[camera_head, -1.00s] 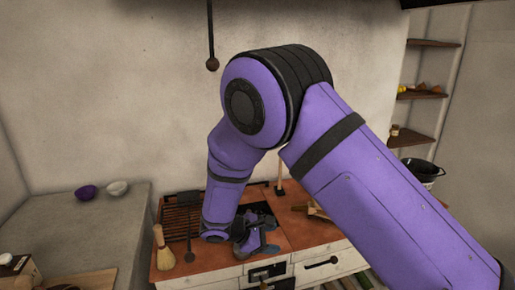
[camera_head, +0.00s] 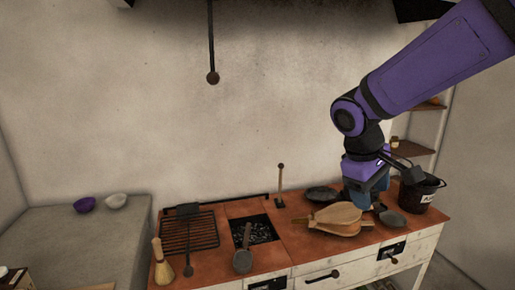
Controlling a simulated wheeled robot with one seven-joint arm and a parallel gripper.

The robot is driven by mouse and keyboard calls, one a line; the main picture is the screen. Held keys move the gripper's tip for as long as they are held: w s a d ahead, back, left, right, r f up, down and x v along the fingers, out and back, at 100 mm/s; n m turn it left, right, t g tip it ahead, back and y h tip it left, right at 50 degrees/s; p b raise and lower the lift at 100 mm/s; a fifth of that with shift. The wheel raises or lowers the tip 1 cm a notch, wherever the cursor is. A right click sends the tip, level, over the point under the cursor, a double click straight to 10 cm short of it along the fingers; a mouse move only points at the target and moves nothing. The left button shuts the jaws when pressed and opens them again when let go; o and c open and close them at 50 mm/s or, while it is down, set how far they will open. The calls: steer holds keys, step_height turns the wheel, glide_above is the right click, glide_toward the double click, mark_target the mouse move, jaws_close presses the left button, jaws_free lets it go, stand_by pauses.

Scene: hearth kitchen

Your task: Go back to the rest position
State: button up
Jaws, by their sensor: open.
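My purple arm reaches in from the upper right.
A dark bucket (camera_head: 419,195) and dark round pans (camera_head: 322,194) stand near my gripper. A grill rack (camera_head: 189,233), a brush (camera_head: 161,263) and a coal pit (camera_head: 262,232) are on the left part. Shelves (camera_head: 412,150) stand behind on the right. A rod with a ball end (camera_head: 212,77) hangs from above.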

steer(key=s+d+r+m+t+y, duration=0.2)
steer(key=s+d+r+m, duration=0.1)
steer(key=s, duration=0.6)
steer(key=s+d+r+m+t+y, duration=0.1)
steer(key=s+d+r+m+t, duration=0.1)
steer(key=s, duration=0.6)
steer(key=shift+s+d+r+m+t+y, duration=0.3)
steer(key=shift+s+d+r+m+y, duration=0.1)
steer(key=shift+d+r+m, duration=0.7)
steer(key=shift+a+r, duration=0.1)
